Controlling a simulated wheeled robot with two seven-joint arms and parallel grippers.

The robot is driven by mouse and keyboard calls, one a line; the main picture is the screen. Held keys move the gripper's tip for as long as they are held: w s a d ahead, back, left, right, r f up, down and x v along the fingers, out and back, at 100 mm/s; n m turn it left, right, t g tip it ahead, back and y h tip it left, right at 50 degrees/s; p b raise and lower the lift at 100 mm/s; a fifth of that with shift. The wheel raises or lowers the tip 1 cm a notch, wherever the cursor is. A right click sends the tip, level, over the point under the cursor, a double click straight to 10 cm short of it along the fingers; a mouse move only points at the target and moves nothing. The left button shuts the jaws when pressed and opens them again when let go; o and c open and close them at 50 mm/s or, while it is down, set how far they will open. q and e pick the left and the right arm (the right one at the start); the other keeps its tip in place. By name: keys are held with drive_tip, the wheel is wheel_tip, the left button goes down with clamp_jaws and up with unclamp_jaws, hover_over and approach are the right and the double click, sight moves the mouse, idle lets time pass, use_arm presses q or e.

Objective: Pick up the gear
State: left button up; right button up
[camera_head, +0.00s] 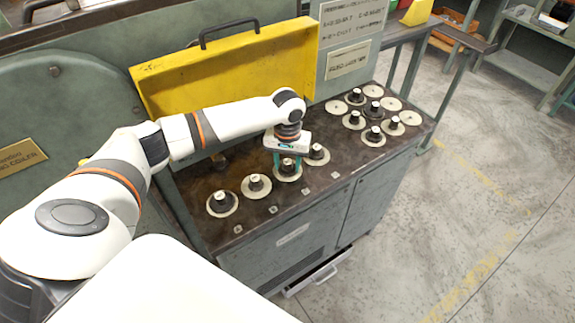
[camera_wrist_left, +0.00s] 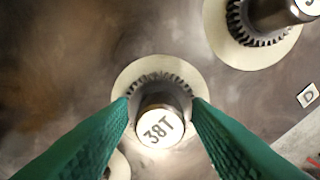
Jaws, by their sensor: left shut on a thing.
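My left gripper (camera_head: 287,163) reaches down over the bench, its green fingers shut on a gear. In the left wrist view this gear (camera_wrist_left: 160,126) has a round top marked 38T and dark teeth below it. The fingers press on its two sides. It stands over a pale round disc (camera_wrist_left: 126,77), and I cannot tell whether it is lifted off it. In the head view the gear is partly hidden by the fingers. My right gripper is not in view.
Similar gears stand on pale discs to the left (camera_head: 221,202) and right (camera_head: 317,154) of my gripper. Several more stand at the bench's right end. A yellow panel (camera_head: 232,62) rises behind my left arm. An open drawer (camera_head: 318,272) juts from the cabinet front.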

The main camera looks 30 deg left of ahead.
sight(288, 161)
use_arm(q)
drive_tip(key=shift+r, duration=0.1)
wheel_tip(288, 161, up, 9)
drive_tip(key=shift+r, duration=0.2)
wheel_tip(288, 161, up, 3)
drive_tip(key=p, duration=0.2)
drive_tip(key=shift+p, duration=0.35)
